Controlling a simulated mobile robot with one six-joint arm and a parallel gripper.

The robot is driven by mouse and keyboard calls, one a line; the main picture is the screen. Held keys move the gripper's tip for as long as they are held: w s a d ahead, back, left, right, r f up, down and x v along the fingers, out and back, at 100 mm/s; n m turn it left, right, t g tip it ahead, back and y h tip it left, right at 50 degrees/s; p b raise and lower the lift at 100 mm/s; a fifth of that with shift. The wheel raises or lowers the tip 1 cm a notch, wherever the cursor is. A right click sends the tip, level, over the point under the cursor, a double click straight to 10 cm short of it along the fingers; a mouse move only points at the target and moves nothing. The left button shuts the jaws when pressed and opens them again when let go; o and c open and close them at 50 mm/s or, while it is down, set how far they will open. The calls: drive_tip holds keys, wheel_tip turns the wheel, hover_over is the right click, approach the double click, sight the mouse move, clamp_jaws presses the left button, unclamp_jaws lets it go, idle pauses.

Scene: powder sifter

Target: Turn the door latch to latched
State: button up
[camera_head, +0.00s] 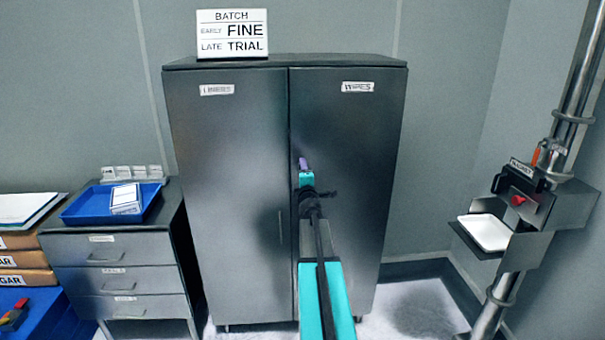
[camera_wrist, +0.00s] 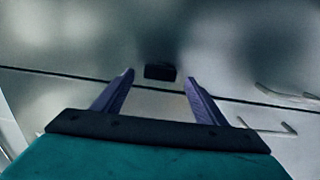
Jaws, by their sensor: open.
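A dark grey two-door cabinet (camera_head: 230,180) stands against the back wall, with both doors closed flush. The door latch (camera_wrist: 160,72) is a small black block near the door seam in the wrist view. It lies just beyond and between the two purple fingertips of my gripper (camera_wrist: 158,78), apart from both of them. My gripper is open and empty. In the head view my gripper (camera_head: 303,163) is at the seam in front of the right door, and my arm hides the latch there.
Door handles (camera_wrist: 270,128) show at the right of the wrist view. A drawer unit (camera_head: 120,270) with a blue tray (camera_head: 75,213) stands left of the cabinet. A wall-side station with a white tray (camera_head: 487,232) and a pole is at the right. A batch sign (camera_head: 232,33) sits on the cabinet.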

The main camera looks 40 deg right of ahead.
drive_tip(key=v, duration=1.1)
idle(0.3)
drive_tip(key=shift+w, duration=0.1)
idle(0.5)
